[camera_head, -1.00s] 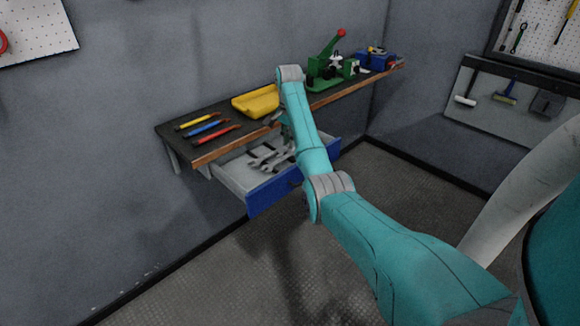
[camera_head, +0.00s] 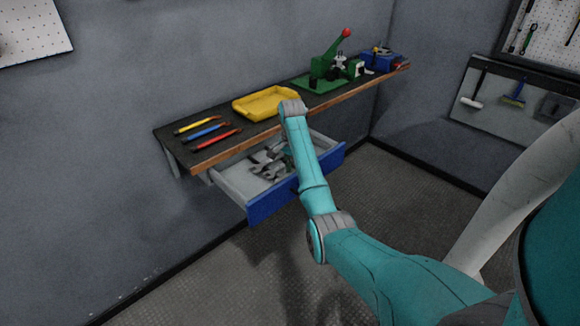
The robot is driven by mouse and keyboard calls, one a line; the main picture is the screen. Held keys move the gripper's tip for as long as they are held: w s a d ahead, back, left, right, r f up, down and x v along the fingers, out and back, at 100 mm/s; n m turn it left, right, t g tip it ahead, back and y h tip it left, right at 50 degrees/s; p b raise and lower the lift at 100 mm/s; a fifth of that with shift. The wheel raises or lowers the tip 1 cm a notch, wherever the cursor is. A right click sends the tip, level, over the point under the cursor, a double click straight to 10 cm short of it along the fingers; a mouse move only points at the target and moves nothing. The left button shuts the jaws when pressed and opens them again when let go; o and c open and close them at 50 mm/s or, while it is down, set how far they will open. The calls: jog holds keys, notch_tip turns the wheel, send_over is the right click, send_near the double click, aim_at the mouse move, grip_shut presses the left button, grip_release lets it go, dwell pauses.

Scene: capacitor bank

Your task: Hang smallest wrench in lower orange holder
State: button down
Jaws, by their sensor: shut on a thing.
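The open drawer (camera_head: 232,186), with a blue front, sticks out under the workbench. Several grey wrenches (camera_head: 268,168) lie in it, overlapping. My gripper (camera_head: 287,160) is low inside the drawer, at the right end of the wrenches, mostly hidden behind my arm. It is shut on a wrench, but the fingertips and the held part are too small and covered to make out. I cannot tell from this view which wrench is the smallest. No orange holder can be made out in this view.
The dark workbench (camera_head: 262,129) above the drawer bears screwdriver-like tools (camera_head: 208,131), a yellow tray (camera_head: 262,104), a green press (camera_head: 325,75) with a red knob and a blue box (camera_head: 380,60). Tool panels (camera_head: 497,103) hang on the right wall. The floor in front is clear.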

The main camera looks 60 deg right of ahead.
jog(key=shift+f, duration=0.15)
jog(key=c, duration=1.1)
grip_release()
jog(key=shift+f, duration=0.1)
